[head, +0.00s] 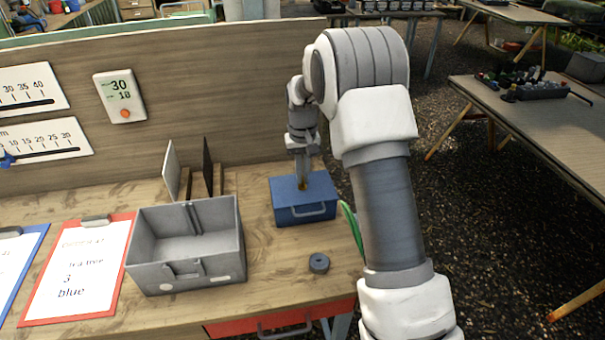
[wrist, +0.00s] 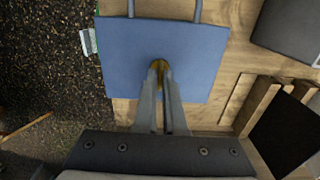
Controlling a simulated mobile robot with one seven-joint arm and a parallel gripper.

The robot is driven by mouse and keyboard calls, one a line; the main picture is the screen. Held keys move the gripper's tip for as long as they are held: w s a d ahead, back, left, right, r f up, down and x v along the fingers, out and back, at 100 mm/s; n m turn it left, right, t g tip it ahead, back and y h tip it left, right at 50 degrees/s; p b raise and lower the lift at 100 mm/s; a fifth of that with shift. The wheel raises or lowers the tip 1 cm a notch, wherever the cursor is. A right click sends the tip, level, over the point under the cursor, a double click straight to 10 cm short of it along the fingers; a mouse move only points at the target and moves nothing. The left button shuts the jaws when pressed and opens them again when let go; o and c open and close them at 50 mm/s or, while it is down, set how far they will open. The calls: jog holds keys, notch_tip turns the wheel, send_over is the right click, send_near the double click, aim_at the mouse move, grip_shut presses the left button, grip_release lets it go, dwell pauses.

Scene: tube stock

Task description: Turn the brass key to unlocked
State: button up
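A blue box (head: 288,213) with a grey front handle stands at the right end of the wooden table. It also shows in the wrist view (wrist: 205,60). The brass key (wrist: 158,69) is on its top face; only a small part shows, as my fingers cover much of it. My gripper (wrist: 160,84) points down over the box, its fingertips close together on both sides of the key, apparently gripping it. In the head view my gripper (head: 302,182) is at the middle of the box top. The key's lock markings cannot be made out.
An open grey bin (head: 137,250) stands left of the box, with upright panels (head: 171,170) behind it. A dark round piece (head: 319,262) lies in front of the box. Clipboards (head: 77,268) lie at left. A wooden back wall (head: 230,100) runs behind.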

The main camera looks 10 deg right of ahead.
jog(key=o, duration=0.4)
notch_tip(320, 180, up, 18)
jog(key=shift+f+p, duration=0.25)
jog(key=shift+p, duration=0.1)
dwell(0.3)
